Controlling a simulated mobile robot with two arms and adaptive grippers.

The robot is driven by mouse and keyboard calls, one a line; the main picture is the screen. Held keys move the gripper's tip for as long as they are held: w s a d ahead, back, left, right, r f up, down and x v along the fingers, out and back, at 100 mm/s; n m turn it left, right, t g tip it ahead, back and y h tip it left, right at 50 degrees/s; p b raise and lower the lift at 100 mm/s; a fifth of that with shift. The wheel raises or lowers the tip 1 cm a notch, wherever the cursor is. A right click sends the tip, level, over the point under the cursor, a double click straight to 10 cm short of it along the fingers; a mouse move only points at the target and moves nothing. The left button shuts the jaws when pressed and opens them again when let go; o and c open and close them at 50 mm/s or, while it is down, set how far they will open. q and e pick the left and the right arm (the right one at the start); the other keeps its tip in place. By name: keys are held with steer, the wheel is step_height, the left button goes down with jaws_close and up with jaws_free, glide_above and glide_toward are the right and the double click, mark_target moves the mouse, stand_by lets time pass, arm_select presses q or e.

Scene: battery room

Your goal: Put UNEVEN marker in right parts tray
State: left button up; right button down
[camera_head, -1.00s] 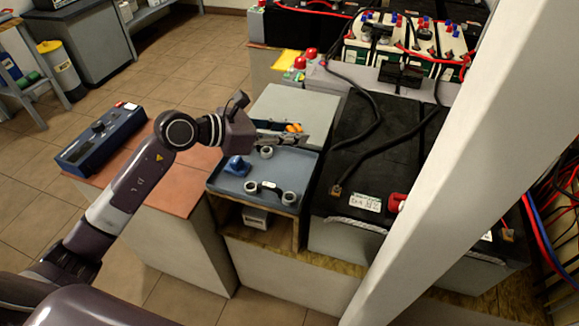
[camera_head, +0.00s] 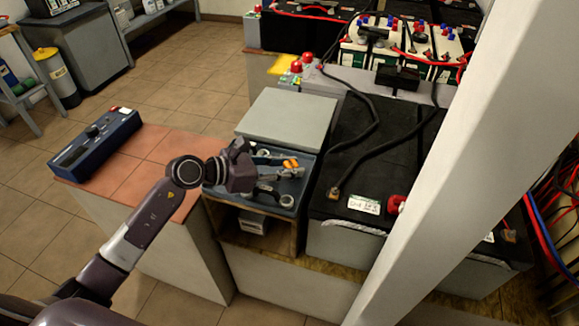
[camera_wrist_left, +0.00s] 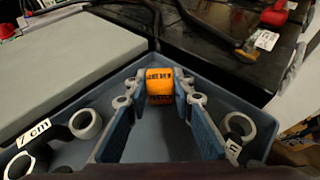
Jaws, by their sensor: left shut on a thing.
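My left gripper (camera_head: 294,170) is shut on the orange marker (camera_head: 290,163). In the left wrist view the marker (camera_wrist_left: 160,86) sits between the tips of the blue-padded fingers, with dark lettering that I cannot read surely. The gripper is over the blue-grey parts tray (camera_head: 240,202), and in the wrist view the marker shows near the tray's far corner. I cannot tell whether the marker touches the tray floor. Grey rings lie in the tray, one on the left (camera_wrist_left: 86,124) and one on the right (camera_wrist_left: 240,127). My right gripper is not in view.
A grey flat-topped box (camera_head: 288,115) stands right behind the tray. A large black battery (camera_head: 365,165) with cables is to its right. A blue instrument (camera_head: 96,138) rests on the tiled top at left. A pale post (camera_head: 460,160) crosses the right side.

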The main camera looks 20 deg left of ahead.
arm_select(q)
steer(key=shift+f, duration=0.1)
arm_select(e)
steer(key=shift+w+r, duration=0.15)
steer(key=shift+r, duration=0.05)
arm_select(q)
steer(key=o, duration=0.9)
steer(key=shift+o, duration=0.2)
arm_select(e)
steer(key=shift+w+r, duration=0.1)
arm_select(q)
steer(key=v, duration=0.2)
steer(key=shift+s+a, duration=0.15)
steer(key=shift+a, duration=0.05)
steer(key=v, duration=0.8)
steer(key=shift+s, duration=0.1)
steer(key=shift+s+a+r, duration=0.4)
steer(key=shift+a+r, duration=0.05)
steer(key=shift+r, duration=0.05)
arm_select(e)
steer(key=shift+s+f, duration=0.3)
